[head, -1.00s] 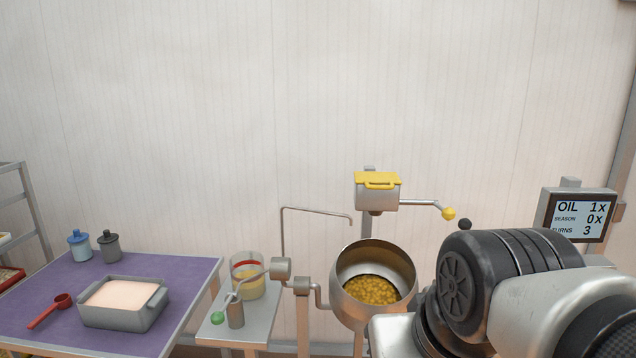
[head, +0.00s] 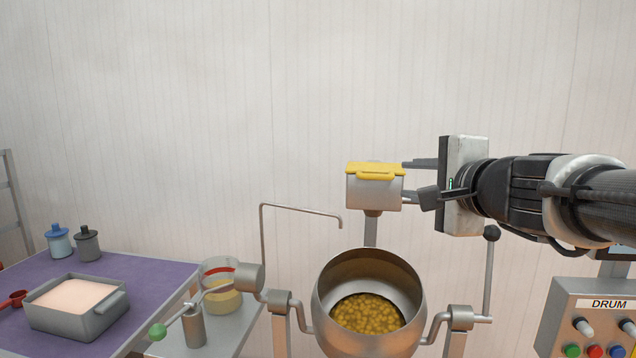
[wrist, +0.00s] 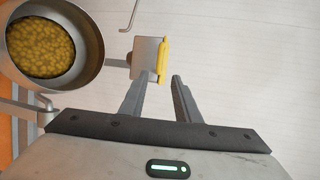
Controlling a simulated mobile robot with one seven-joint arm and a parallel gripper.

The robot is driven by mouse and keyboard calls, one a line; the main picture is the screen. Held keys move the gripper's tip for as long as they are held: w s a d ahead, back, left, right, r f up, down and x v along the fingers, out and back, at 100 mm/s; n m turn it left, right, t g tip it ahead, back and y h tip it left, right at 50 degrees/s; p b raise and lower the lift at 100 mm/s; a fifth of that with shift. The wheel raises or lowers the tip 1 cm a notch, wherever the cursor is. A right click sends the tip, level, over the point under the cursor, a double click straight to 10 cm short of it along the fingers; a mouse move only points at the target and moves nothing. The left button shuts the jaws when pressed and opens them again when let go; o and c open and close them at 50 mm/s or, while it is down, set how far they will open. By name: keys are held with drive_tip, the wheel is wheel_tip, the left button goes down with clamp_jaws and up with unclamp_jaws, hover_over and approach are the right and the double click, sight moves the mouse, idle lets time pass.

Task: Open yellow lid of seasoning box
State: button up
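The seasoning box (head: 375,192) is a small grey metal box on a post above and behind the drum. Its yellow lid (head: 375,169) lies shut on top, with a handle along its front. In the wrist view the box (wrist: 146,56) and the yellow lid (wrist: 162,60) are beyond the fingertips. My gripper (head: 418,178) is just right of the box, with its two fingers apart, one above the other in the head view. In the wrist view my gripper (wrist: 158,78) is open and empty, and the lid edge lies ahead between the finger lines. I cannot tell whether a finger touches the box.
A metal drum (head: 333,290) with yellow kernels stands below the box. A bent pipe (head: 300,208) rises at its left. A lever with a black knob (head: 491,234) stands below my wrist. A control panel (head: 600,310) is at the lower right. The wall area above the box is clear.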

sight(379, 179)
drive_tip(key=b+x, duration=0.1)
drive_tip(key=x, duration=1.3)
drive_tip(key=shift+w+a+f, duration=0.1)
drive_tip(key=shift+w+a, duration=0.15)
clamp_jaws()
drive_tip(key=shift+f, duration=0.1)
drive_tip(key=shift+f, duration=0.1)
